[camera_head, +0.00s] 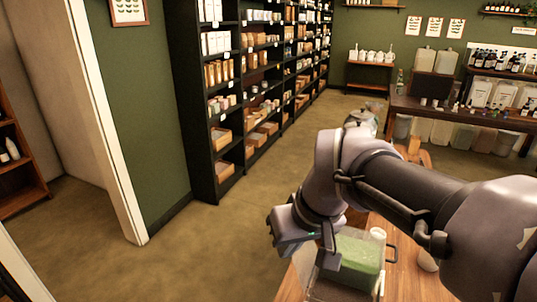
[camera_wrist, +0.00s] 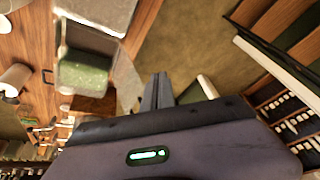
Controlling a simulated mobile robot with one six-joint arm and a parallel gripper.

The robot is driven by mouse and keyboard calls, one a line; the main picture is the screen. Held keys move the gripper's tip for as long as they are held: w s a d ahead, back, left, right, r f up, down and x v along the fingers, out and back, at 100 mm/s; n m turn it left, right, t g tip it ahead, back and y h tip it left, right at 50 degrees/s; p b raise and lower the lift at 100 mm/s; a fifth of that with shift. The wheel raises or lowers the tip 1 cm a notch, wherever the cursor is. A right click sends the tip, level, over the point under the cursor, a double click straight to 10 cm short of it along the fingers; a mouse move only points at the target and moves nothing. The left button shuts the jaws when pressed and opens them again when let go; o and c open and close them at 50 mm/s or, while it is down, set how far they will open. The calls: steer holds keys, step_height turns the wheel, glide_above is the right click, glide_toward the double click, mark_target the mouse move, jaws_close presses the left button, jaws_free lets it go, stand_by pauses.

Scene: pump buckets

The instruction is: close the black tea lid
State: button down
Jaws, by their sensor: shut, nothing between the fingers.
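My gripper (camera_wrist: 160,77) points forward in the wrist view, its narrow fingers together and empty. Left of the fingers is a clear bin (camera_wrist: 62,68) with green contents. A greyish see-through panel (camera_wrist: 126,82), perhaps its raised lid, stands between the bin and the fingers, apart from them as far as I can tell. A second bin with a grey top (camera_wrist: 100,10) is beside it. In the head view the green contents (camera_head: 360,262) show below my wrist. I cannot read any label naming black tea, and my arm hides part of the bins.
The bins stand on a wooden table (camera_head: 402,278); a white cylinder (camera_wrist: 15,78) is on it. Open floor (camera_head: 215,250) lies to the left. Black shelves (camera_head: 203,130) full of goods stand behind. Another table (camera_head: 470,118) with bottles is at the back right.

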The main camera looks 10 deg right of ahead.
steer(key=w+d+r+n+g+p, duration=0.2)
steer(key=w+r+n+p, duration=0.4)
steer(key=w+p, duration=0.55)
steer(key=w+d+f+n+g+p, duration=0.15)
steer(key=w+n+p, duration=0.3)
steer(key=w, duration=0.55)
step_height(320, 180, down, 10)
steer(key=s+d, duration=0.1)
steer(key=shift+s+d+m, duration=0.2)
steer(key=shift+s+m, duration=0.1)
steer(key=shift+m, duration=0.15)
steer(key=shift+t, duration=0.25)
steer(key=shift+b, duration=0.45)
